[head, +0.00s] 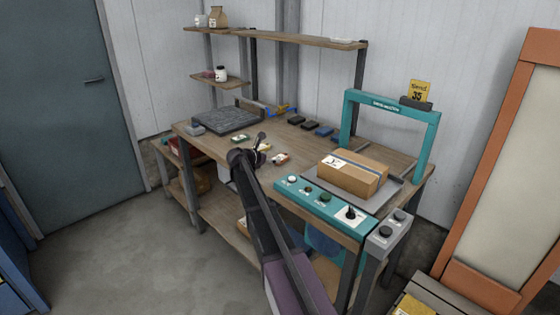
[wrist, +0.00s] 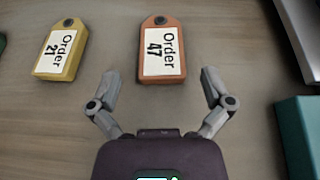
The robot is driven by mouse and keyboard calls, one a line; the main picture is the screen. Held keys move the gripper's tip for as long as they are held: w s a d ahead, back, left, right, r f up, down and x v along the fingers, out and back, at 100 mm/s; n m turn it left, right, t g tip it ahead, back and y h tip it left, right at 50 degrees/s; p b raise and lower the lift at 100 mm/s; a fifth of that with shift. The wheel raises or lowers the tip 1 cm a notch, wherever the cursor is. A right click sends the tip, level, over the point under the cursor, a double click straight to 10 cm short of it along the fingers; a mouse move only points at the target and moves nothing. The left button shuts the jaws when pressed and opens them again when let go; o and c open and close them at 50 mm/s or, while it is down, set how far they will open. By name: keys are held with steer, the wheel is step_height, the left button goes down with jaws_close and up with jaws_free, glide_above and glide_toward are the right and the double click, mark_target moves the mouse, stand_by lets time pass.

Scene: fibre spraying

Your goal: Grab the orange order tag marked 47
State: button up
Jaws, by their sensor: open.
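The orange order tag (wrist: 162,66) lies flat on the wooden bench, its white label reading "Order 47" and a dark eyelet at its far end. In the head view the orange tag (head: 281,159) lies just right of my gripper (head: 262,148). In the wrist view my gripper (wrist: 160,75) is open and empty. Its fingertips are spread to either side of the tag's near end, with clear gaps on both sides. Whether they are at the tag's height cannot be told.
A green tag (head: 240,138) lies farther left. A teal control panel (head: 325,205) and a cardboard box (head: 350,175) on a grey plate are to the right. Bare wood surrounds the orange tag.

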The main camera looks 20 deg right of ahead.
mark_target(280, 157)
steer(key=shift+b+x, duration=0.95)
steer(key=shift+x, duration=1.6)
steer(key=shift+s, duration=0.1)
steer(key=c, duration=0.9)
